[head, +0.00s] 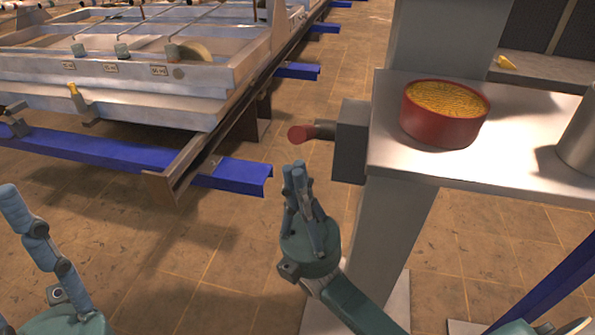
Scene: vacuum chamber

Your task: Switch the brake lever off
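A lever with a red round knob (300,133) sticks out to the left from a dark grey box (350,140) on the side of a metal stand. It looks like the brake lever. My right gripper (298,170) points up just below the knob, with its fingertips close together and nothing seen between them. A small gap shows between fingertips and knob in the picture; the depth is hard to judge. My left gripper (38,245) is at the lower left, far from the lever. Its fingers overlap in this view, so its opening is unclear.
A metal shelf (390,160) on the stand holds a red round container (440,125) with yellow contents and a grey cylinder (580,140) at the right edge. A large grey machine frame with blue beams (130,152) stands at the left. Tiled floor lies between.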

